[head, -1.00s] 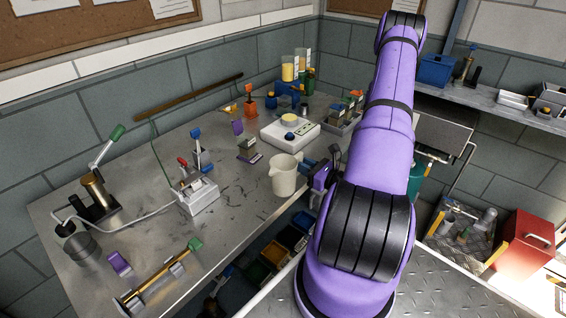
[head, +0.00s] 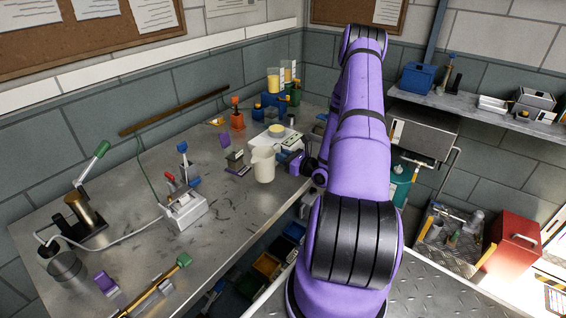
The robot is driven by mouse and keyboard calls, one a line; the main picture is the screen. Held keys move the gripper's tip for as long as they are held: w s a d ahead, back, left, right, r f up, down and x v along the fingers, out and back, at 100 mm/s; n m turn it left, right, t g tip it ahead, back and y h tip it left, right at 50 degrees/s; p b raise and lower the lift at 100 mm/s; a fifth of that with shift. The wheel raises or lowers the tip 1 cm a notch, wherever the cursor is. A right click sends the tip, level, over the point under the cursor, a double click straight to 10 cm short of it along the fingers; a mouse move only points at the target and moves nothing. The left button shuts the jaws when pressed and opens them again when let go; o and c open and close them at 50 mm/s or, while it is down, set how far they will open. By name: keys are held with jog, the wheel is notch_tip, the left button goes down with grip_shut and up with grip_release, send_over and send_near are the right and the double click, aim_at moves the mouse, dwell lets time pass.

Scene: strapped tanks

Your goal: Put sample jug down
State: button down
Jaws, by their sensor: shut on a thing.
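The sample jug (head: 263,165) is a cream-white beaker with a spout, upright near the front edge of the metal bench (head: 222,207). My gripper (head: 281,159) reaches in from the right and is shut on the jug's right side. The fingertips are partly hidden by the jug and the wrist. I cannot tell whether the jug's base touches the bench top.
A white scale-like device (head: 277,137) stands right behind the jug. A white switch box (head: 184,208) is to the left, with free bench between. A brass hand pump (head: 85,212) stands far left. Several bins (head: 266,264) sit below the bench edge.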

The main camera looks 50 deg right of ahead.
jog(key=shift+f, duration=1.2)
jog(key=shift+f, duration=0.1)
jog(key=c, duration=1.1)
grip_release()
jog(key=shift+o, duration=0.2)
